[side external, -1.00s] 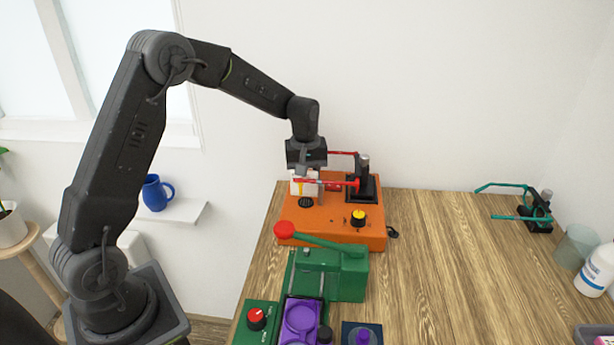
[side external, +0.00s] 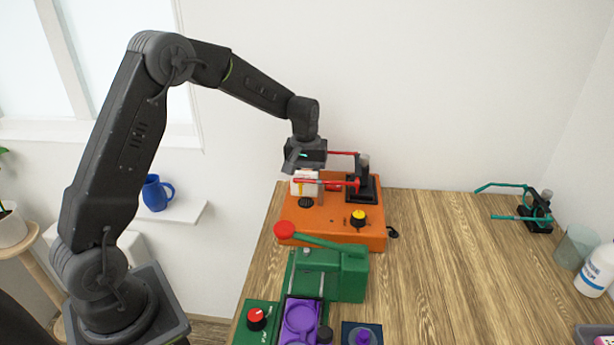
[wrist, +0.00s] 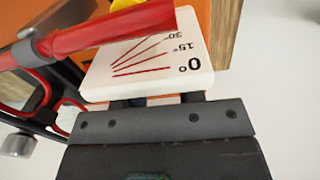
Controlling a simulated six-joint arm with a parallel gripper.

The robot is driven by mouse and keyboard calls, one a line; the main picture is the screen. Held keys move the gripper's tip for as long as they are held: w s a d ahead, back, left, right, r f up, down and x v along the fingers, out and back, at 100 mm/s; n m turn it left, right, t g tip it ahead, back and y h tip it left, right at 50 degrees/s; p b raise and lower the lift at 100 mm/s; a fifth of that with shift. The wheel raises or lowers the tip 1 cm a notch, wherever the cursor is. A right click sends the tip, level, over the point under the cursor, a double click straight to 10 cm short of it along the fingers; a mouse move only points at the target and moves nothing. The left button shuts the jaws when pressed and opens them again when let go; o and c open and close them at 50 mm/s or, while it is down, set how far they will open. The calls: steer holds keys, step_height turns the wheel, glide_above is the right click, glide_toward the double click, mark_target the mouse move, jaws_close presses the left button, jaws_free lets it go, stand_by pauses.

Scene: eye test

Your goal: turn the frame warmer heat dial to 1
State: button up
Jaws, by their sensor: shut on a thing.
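The orange unit (side external: 340,227) carries a yellow-topped black dial (side external: 358,217). A second dial, red (side external: 256,315), sits on a green box at the front. No label or setting is readable, so I cannot tell which is the heat dial. My gripper (side external: 303,168) is at the orange unit's back left, away from both dials, just above a white angle card (side external: 304,184). In the wrist view the card (wrist: 150,65), marked 0°, 15° and 30°, covers my fingertips. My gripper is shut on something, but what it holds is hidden.
Red glasses (side external: 345,184) are held on a black stand (side external: 364,190); one temple (wrist: 110,30) crosses above the card. A green press (side external: 335,275) with a red-knobbed lever (side external: 284,229) stands in front. Teal glasses (side external: 515,217) are far right. The table's right-centre is clear.

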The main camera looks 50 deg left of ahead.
steer(key=o, duration=0.9)
steer(key=shift+r, duration=0.1)
steer(key=shift+s+a+r, duration=0.1)
steer(key=shift+r, duration=3.35)
steer(key=shift+s+a+r, duration=0.1)
steer(key=shift+r, duration=3.3)
steer(key=s+d+r+m+t, duration=0.1)
steer(key=s+d+r+m, duration=0.2)
steer(key=s, duration=0.4)
steer(key=s+d+r+m+t, duration=0.1)
steer(key=s+d+r+t, duration=0.15)
steer(key=s+d, duration=0.35)
steer(key=s+d+f+m, duration=0.1)
steer(key=s, duration=0.3)
steer(key=s+d+f+m+t, duration=0.1)
steer(key=s, duration=0.4)
steer(key=s+d+f+m+t, duration=0.1)
steer(key=s+m, duration=0.1)
steer(key=s, duration=0.2)
steer(key=shift+s+d+f, duration=0.1)
steer(key=shift+s+f, duration=0.3)
